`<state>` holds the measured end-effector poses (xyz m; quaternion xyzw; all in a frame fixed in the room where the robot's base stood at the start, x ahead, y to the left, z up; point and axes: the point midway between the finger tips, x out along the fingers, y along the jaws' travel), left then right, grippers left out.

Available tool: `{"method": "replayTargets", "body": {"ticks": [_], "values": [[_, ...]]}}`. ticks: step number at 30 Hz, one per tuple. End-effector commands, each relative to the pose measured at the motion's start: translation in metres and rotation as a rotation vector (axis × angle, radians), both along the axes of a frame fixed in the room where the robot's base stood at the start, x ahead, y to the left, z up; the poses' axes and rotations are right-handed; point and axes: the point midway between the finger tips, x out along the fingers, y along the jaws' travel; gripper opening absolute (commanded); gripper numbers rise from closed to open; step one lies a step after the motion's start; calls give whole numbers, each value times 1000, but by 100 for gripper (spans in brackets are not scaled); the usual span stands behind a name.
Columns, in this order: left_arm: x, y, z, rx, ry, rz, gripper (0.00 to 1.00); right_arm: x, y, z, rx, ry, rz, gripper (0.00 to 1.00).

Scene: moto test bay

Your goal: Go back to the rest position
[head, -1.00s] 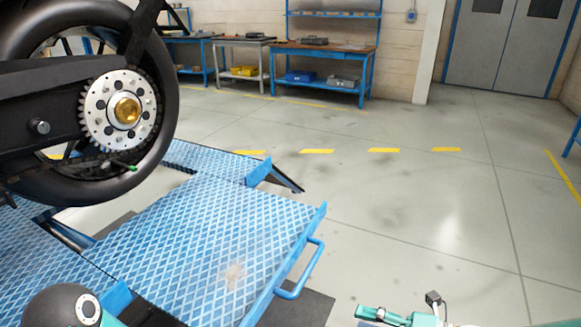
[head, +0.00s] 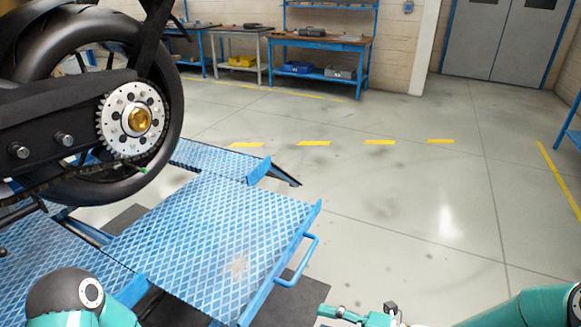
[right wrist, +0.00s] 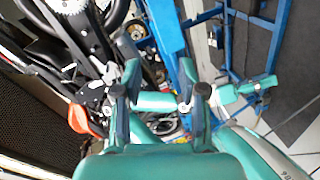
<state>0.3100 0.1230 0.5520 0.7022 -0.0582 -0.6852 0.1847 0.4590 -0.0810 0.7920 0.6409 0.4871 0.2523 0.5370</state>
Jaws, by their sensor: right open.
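My right gripper (head: 328,311) shows at the bottom edge of the head view, low and right of the blue lift platform (head: 215,235). In the right wrist view my right gripper (right wrist: 160,98) has its two fingers spread apart with nothing held between them. My left arm shows only as a teal link and dark joint at the bottom left of the head view. Its gripper is outside the picture. The motorcycle's rear wheel (head: 168,150) stands at the left, with a silver sprocket and a gold axle nut (head: 138,121), apart from both visible arms.
A blue handle (head: 305,265) sticks out from the platform's right side. Workbenches (head: 318,50) with bins stand at the back wall, beside grey doors (head: 490,40). The floor (head: 400,210) at the right is clear. Motorcycle parts and blue frame bars (right wrist: 168,45) crowd the right wrist view.

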Motion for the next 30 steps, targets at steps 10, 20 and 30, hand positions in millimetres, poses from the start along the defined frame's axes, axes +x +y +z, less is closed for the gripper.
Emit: {"method": "replayTargets", "body": {"ticks": [10, 20, 30], "values": [[0, 0, 88, 0, 0, 0, 40, -29, 11, -70, 97, 1040, -627, 41], [0, 0, 92, 0, 0, 0, 40, -136, -37, -146, 292, 1920, -1552, 41], [0, 0, 92, 0, 0, 0, 40, -150, -42, -148, 410, 2059, -1749, 41]]}}
